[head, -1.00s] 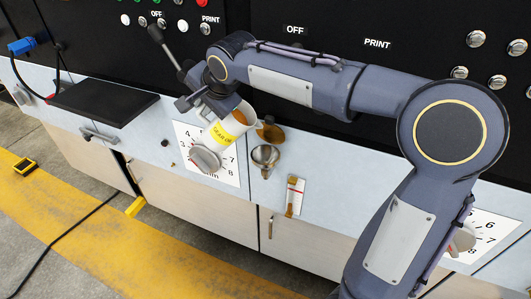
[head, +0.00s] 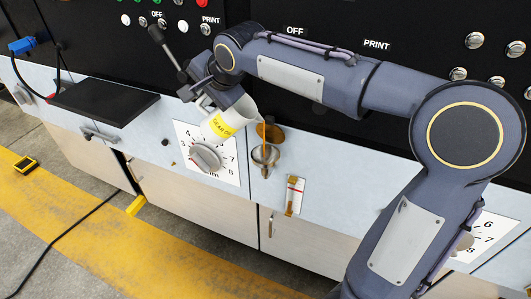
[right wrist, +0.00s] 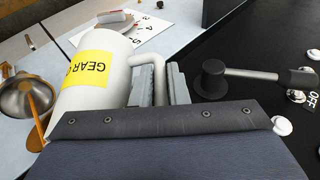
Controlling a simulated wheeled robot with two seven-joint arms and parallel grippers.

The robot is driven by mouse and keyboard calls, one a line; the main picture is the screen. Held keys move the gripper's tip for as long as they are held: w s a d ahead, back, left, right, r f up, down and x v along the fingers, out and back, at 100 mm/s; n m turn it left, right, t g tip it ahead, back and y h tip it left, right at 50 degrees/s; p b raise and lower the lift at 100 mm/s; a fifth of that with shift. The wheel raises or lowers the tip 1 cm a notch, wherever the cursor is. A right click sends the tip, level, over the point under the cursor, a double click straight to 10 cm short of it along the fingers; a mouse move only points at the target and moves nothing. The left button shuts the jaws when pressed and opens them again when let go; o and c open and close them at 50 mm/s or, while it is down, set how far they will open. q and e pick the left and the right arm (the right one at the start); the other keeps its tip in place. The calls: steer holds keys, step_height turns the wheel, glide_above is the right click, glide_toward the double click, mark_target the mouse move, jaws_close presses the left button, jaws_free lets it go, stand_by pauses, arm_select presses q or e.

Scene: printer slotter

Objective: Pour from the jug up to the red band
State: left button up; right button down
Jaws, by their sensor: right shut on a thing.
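The white jug (head: 244,106) with a yellow gear oil label is tilted, its mouth toward the funnel. My right gripper (head: 207,103) is shut on its handle; the right wrist view shows the jaws (right wrist: 157,82) around the handle and the jug's white body (right wrist: 75,113). A thin brown stream runs from the mouth down to the metal funnel (head: 259,157), also seen in the right wrist view (right wrist: 14,98). Below it, a narrow gauge (head: 299,196) shows a brown column and a small red mark near its upper part; the exact level is too small to read. My left gripper is out of view.
A dial with a grey knob (head: 205,158) sits just below the jug. A brown round piece (head: 274,134) is behind the funnel. A black lever (head: 166,45) stands up by my gripper. A black shelf (head: 103,101) juts out at the left.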

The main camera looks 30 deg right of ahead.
steer(key=shift+s+d+r, duration=0.1)
steer(key=shift+r, duration=0.85)
steer(key=shift+s+d+r+m+t+y+b, duration=0.2)
steer(key=shift+r+t+y+b, duration=0.1)
steer(key=shift+r+t+b, duration=0.2)
steer(key=shift+s+d+r+m+t+y+b, duration=0.1)
steer(key=shift+s+d+r+t+y+b, duration=0.1)
steer(key=shift+r+t+y+b, duration=0.25)
stand_by(2.9)
